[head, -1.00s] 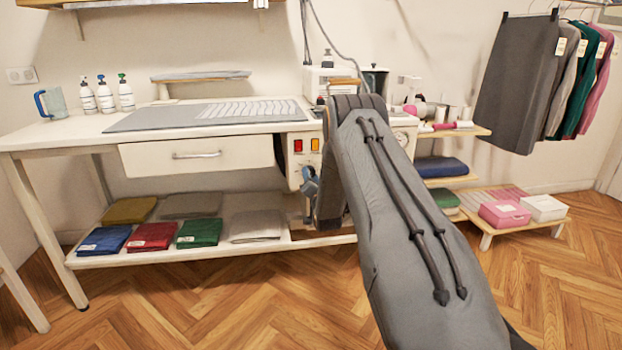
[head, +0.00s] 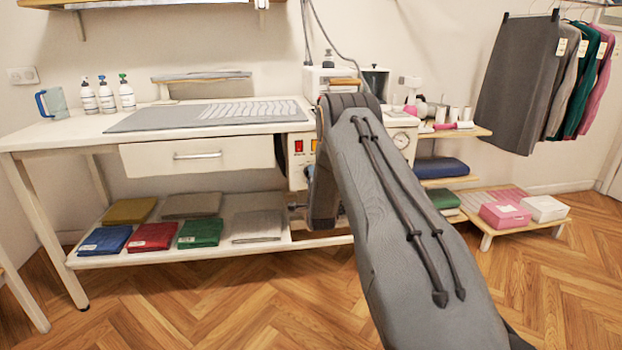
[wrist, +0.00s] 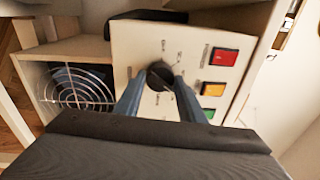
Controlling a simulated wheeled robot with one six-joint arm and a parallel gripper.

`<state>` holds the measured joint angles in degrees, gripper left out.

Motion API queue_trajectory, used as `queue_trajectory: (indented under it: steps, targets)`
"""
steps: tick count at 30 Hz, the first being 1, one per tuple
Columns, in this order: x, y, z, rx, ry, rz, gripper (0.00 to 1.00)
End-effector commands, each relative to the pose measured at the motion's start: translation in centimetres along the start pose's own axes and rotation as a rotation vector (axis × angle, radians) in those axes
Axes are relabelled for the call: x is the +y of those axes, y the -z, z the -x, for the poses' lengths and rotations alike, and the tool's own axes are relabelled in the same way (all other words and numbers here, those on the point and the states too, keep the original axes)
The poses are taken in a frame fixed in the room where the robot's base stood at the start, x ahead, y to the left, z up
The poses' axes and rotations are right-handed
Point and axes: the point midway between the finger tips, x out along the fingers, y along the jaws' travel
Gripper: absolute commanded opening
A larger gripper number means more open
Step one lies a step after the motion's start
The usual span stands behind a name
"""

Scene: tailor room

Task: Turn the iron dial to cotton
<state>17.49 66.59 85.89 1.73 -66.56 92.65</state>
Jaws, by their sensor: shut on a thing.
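The iron dial (wrist: 160,75) is a round black knob on the cream control panel (wrist: 135,40), seen in the wrist view. Small markings surround it, too small to read. My gripper (wrist: 160,84) has its two blue-grey fingers on either side of the knob and is shut on it. In the head view my arm hides the dial and most of the gripper; part of the panel (head: 297,172) shows left of my arm.
Red (wrist: 224,57), amber (wrist: 213,89) and green (wrist: 209,113) switches sit right of the dial. A round fan guard (wrist: 80,88) is at the left. A white drawer (head: 197,154) and a lower shelf of folded cloths are left of my arm.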

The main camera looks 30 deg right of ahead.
Motion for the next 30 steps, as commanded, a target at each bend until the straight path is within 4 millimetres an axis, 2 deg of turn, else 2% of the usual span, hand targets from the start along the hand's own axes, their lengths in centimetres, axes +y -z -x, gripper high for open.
queue_trajectory:
  steps: [10,25,26,29,30]
  targets:
    - [0.16,-0.05,0.08,0.009,-0.01,-0.123,0.13]
    - [0.17,-0.06,0.08,0.01,-0.011,-0.14,0.13]
    - [0.17,-0.06,0.08,0.01,-0.011,-0.14,0.37]
    - [0.14,-0.05,0.07,0.01,-0.01,-0.139,0.54]
    - [0.12,-0.05,0.06,0.01,-0.01,-0.139,0.54]
